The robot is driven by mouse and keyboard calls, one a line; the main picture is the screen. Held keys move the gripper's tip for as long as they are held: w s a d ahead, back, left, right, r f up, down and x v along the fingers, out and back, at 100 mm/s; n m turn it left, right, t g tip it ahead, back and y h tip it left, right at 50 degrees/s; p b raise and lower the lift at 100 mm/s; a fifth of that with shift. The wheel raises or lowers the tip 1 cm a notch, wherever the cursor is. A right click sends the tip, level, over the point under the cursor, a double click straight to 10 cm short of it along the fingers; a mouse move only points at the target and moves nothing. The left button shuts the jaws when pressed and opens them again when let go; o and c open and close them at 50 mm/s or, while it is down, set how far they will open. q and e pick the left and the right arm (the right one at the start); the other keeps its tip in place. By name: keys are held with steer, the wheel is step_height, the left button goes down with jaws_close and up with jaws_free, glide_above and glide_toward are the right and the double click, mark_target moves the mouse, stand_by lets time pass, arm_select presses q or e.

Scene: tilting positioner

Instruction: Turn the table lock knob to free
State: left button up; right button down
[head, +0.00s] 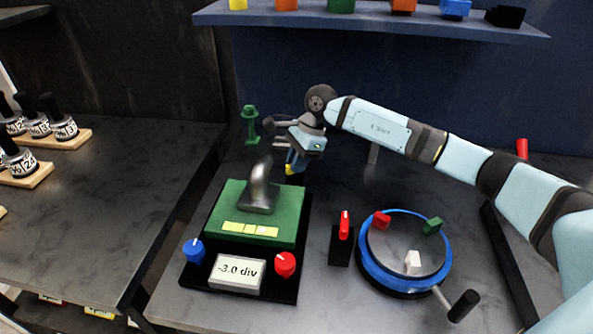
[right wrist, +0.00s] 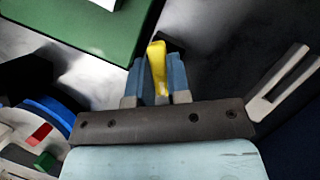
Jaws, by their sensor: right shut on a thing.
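A yellow knob (right wrist: 158,62) stands between the two blue fingers of my right gripper (right wrist: 157,80) in the right wrist view. The gripper is shut on it, and the fingers hide its sides. A dark base (right wrist: 174,43) shows partly behind the knob. In the head view my right gripper (head: 292,160) points down behind the green tilting plate (head: 281,222), at its back right. A little of the yellow knob (head: 289,170) shows under the fingers. No marking of the knob's setting is readable. My left gripper is not in view.
The green plate's unit has a blue knob (head: 194,250), a red knob (head: 285,264) and a display (head: 238,272) reading -3.0 div. A red lever (head: 344,226) stands beside a blue-rimmed round table (head: 371,272) with a crank (head: 463,305). A green stand (head: 251,124) is behind.

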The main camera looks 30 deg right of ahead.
steer(key=shift+w+f+n+g+b, duration=0.15)
steer(key=shift+n+g+b, duration=0.15)
steer(key=shift+n+b, duration=0.6)
steer(key=shift+n+g+b, duration=0.4)
steer(key=shift+n+b, duration=0.35)
steer(key=shift+n, duration=0.25)
steer(key=shift+n+g+b, duration=0.3)
steer(key=shift+n+b, duration=0.5)
steer(key=shift+n, duration=0.1)
steer(key=shift+n+g+h+b, duration=0.3)
steer(key=shift+n+h+b, duration=0.1)
steer(key=shift+n+b, duration=0.4)
steer(key=shift+n+g+b, duration=0.3)
steer(key=shift+n+b, duration=0.4)
steer(key=shift+n, duration=0.4)
steer(key=shift+n+h+b, duration=0.35)
steer(key=shift+n+h, duration=0.05)
steer(key=shift+n, duration=0.1)
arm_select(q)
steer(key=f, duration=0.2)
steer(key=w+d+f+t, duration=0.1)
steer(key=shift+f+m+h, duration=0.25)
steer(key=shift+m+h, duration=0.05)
arm_select(e)
steer(key=shift+r+n, duration=0.2)
steer(key=shift+n, duration=0.1)
steer(key=shift+g, duration=0.3)
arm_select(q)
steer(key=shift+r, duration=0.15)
